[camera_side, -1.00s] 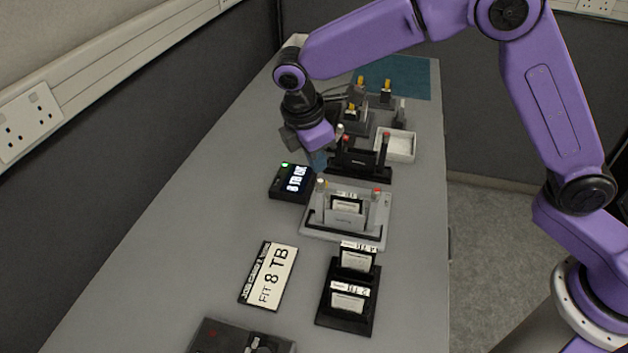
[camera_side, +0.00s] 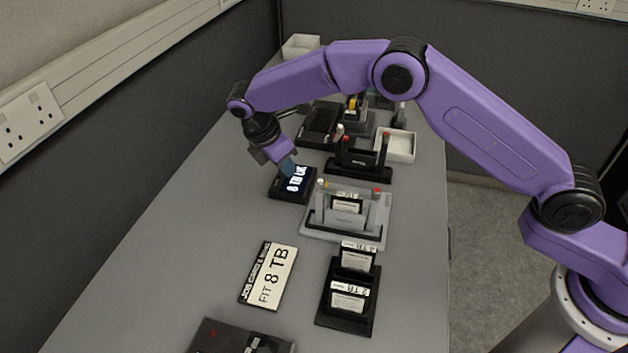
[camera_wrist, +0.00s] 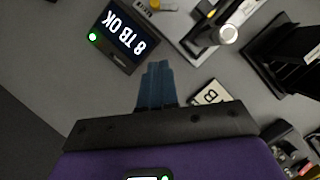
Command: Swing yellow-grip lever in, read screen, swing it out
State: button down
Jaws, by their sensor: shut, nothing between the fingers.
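A pale-capped upright with a small yellow patch (camera_side: 322,184) stands at the left end of the grey dock (camera_side: 318,231); I take it for the yellow-grip lever, but its exact angle is too small to tell. A drive (camera_side: 345,208) stands in the dock. The black screen box (camera_side: 278,193) left of the dock reads "8 TB OK", and its green light shows in the wrist view (camera_wrist: 93,37). My gripper (camera_side: 290,172) is shut and empty, above the screen box in the side view. Its blue fingertips (camera_wrist: 156,68) hang beside the box in the wrist view, apart from the dock.
A "FIT 8 TB" card (camera_side: 268,275) lies in front of the screen box. A black rack with drives (camera_side: 345,322) stands front right. A black dock (camera_side: 375,173), with a red-tipped upright, and a white tray (camera_side: 398,146) are behind the grey dock. The table's left side is clear.

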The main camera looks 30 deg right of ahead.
jog(key=x, duration=1)
jog(key=shift+d+f, duration=0.15)
jog(key=shift+f, duration=0.05)
jog(key=shift+w+d+r, duration=0.1)
jog(key=shift+d, duration=0.45)
jog(key=shift+w+d+r, duration=0.1)
jog(key=shift+d, duration=1.2)
